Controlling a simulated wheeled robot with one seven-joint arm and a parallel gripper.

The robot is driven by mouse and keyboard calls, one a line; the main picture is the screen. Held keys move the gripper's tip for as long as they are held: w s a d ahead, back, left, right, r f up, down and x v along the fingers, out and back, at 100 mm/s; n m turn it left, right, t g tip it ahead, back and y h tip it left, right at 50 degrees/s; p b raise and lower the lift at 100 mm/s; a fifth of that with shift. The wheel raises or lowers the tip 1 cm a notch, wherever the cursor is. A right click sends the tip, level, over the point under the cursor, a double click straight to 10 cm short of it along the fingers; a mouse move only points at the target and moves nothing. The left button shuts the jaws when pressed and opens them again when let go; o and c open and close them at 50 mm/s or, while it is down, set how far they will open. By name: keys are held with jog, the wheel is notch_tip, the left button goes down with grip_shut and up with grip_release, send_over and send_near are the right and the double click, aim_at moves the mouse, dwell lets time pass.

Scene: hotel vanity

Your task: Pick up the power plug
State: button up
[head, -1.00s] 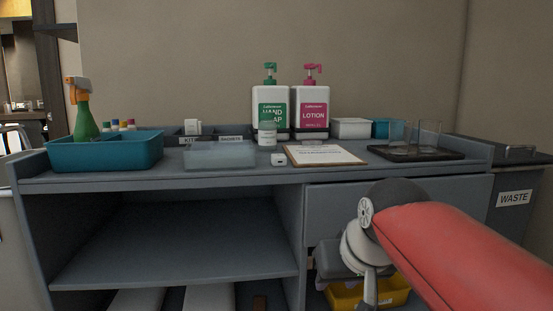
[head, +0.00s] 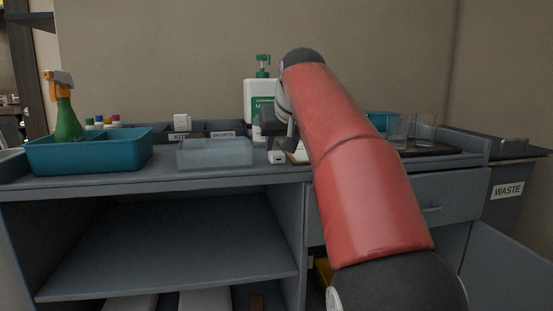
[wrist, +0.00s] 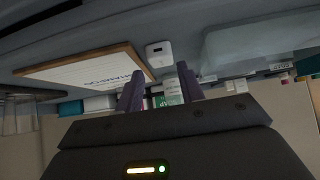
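A small white block with a dark mark, which looks like the power plug (head: 276,157), lies near the counter's front edge, between the clear bin and the clipboard. It also shows in the wrist view (wrist: 159,53), above and between my fingertips. My gripper (wrist: 160,83) is open, with two dark purple fingers apart and nothing between them at the tips. The plug is beyond the fingertips, not touching them as far as I can tell. In the head view my red arm reaches over the counter and hides most of the gripper.
The clear bin (head: 215,153) stands left of the plug, and the clipboard (wrist: 88,72) lies on its other side. The green-labelled soap bottle (head: 260,97) stands behind. A teal tray (head: 90,155) with a spray bottle is at the left. Glasses (head: 412,130) stand at the right.

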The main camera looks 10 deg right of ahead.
aim_at(277, 153)
jog(key=x, duration=0.4)
jog(key=shift+w+f, duration=0.2)
jog(key=shift+w, duration=0.1)
jog(key=c, duration=0.6)
jog(key=shift+r, duration=0.1)
